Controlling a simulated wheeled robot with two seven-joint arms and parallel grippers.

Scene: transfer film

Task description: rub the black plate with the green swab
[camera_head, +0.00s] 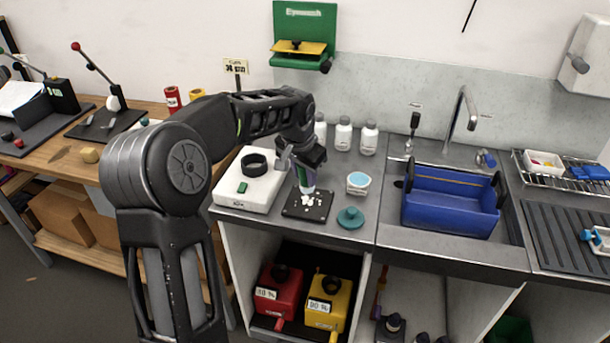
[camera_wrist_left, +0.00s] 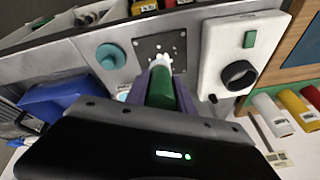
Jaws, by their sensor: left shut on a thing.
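My left gripper (camera_head: 305,176) is shut on the green swab (camera_wrist_left: 160,88), which shows green with a white tip in the left wrist view. The black plate (camera_head: 319,214) lies flat on the grey counter with white bits on it. The swab's tip points down at the plate, over or touching its white bits; I cannot tell if it touches. The plate also shows in the left wrist view (camera_wrist_left: 148,47), beyond the swab. My right gripper is not in view.
A white scale (camera_head: 235,199) with a black ring and green block stands left of the plate. A teal lid (camera_head: 351,218) and a white jar (camera_head: 357,187) sit to its right. Bottles (camera_head: 344,135) stand behind. A blue basin (camera_head: 448,207) sits in the sink.

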